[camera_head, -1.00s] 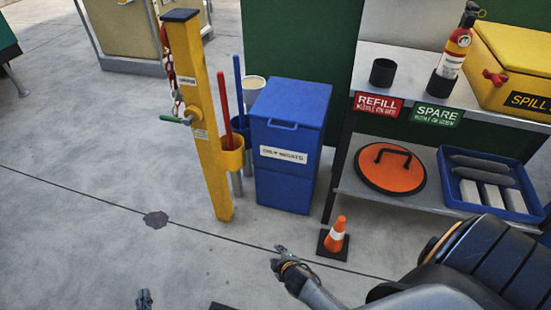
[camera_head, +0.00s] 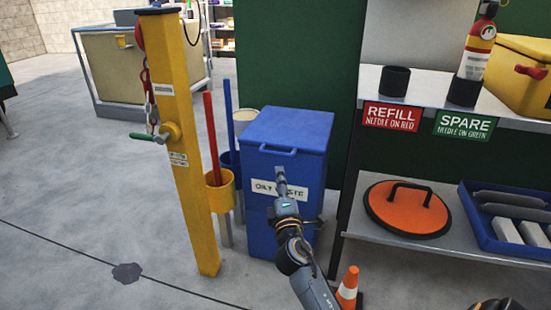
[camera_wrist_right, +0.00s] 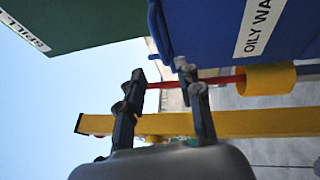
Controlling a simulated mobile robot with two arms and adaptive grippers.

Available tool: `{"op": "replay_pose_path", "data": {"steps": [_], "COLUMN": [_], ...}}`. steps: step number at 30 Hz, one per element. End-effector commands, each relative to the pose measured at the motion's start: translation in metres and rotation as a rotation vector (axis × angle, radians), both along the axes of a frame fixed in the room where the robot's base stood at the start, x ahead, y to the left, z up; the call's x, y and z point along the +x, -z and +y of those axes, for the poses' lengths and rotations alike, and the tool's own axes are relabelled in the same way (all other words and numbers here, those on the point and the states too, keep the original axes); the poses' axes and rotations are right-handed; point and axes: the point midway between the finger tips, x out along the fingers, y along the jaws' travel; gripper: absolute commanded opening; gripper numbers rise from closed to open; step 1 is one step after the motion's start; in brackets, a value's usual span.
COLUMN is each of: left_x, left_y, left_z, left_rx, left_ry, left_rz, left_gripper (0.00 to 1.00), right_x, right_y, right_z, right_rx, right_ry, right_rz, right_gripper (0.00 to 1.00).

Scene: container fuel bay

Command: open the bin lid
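The blue bin (camera_head: 263,225) stands on the floor with a white "OILY WASTE" label. Its blue lid (camera_head: 290,128) is down, with a bar handle (camera_head: 278,151) at the front edge. My right gripper (camera_head: 280,171) is in front of the bin, just below the handle, and overlaps the label in the head view. In the right wrist view the fingers of the right gripper (camera_wrist_right: 160,72) are spread with nothing between them. The handle (camera_wrist_right: 159,30) shows there just beyond the fingertips. I cannot tell whether they touch it.
A yellow post (camera_head: 180,140) with a chain and green lever stands left of the bin. Red and blue poles stand in holders between them. A shelf (camera_head: 330,240) with an orange round lid (camera_head: 408,208) is to the right. A traffic cone (camera_head: 348,287) is in front.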

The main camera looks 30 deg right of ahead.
Motion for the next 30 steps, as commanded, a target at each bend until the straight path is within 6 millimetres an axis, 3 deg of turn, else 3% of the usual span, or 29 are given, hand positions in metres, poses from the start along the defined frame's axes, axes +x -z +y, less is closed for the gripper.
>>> {"op": "replay_pose_path", "data": {"steps": [9, 15, 21, 29, 30], "left_x": [0.003, 0.004, 0.005, 0.005, 0.005], "left_y": [-0.002, -0.005, -0.008, -0.009, -0.009], "left_z": [-0.001, -0.002, -0.003, -0.003, -0.003], "left_rx": [0.003, 0.005, 0.007, 0.007, 0.007], "left_ry": [-0.002, -0.003, -0.004, -0.003, -0.003], "left_rz": [-0.030, -0.054, -0.062, -0.065, -0.065], "left_gripper": [0.00, 0.00, 0.00, 0.00, 0.00], "right_x": [0.062, 0.089, 0.100, 0.101, 0.101], "right_y": [-0.010, -0.015, -0.018, -0.018, -0.018], "right_z": [-0.030, -0.044, -0.050, -0.050, -0.051], "right_rx": [-0.001, 0.001, 0.001, 0.003, 0.003], "right_ry": [-0.001, -0.001, -0.001, -0.001, -0.001], "right_rz": [-0.001, 0.001, 0.001, 0.001, 0.001], "right_gripper": [0.36, 0.36, 0.36, 0.36, 0.32]}}
